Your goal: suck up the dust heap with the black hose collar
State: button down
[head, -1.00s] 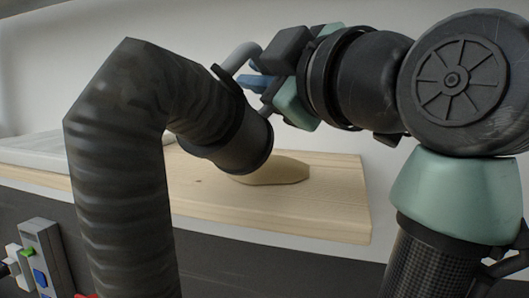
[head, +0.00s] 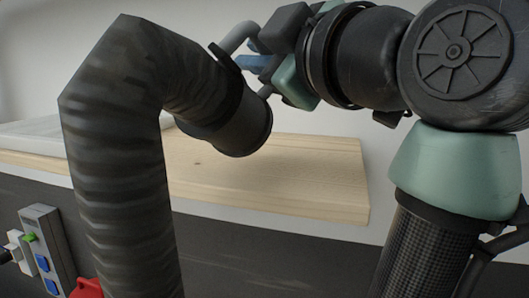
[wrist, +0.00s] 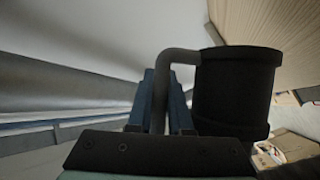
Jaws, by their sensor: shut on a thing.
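The black hose collar (head: 243,128) is at the end of a thick ribbed dark hose (head: 118,170) and hangs tilted over the wooden board (head: 300,180). A gap to the board cannot be told clearly. My gripper (head: 252,63) is shut on the collar's grey bent handle (head: 238,37). In the wrist view the handle (wrist: 162,95) sits between my blue fingers, with the collar (wrist: 234,95) just right of them. I see no dust heap now; the board beside the collar's mouth looks bare. The board under and behind the collar is hidden.
A pale slab (head: 30,138) lies at the board's left. A grey power strip (head: 43,250) and a red item (head: 87,288) are low at left. The wrist view shows a box with small things (wrist: 285,150) at lower right. The board's right part is clear.

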notch_tip(320, 180, up, 3)
jog(key=shift+r+p, duration=0.1)
jog(key=shift+p, duration=1.05)
notch_tip(320, 180, up, 7)
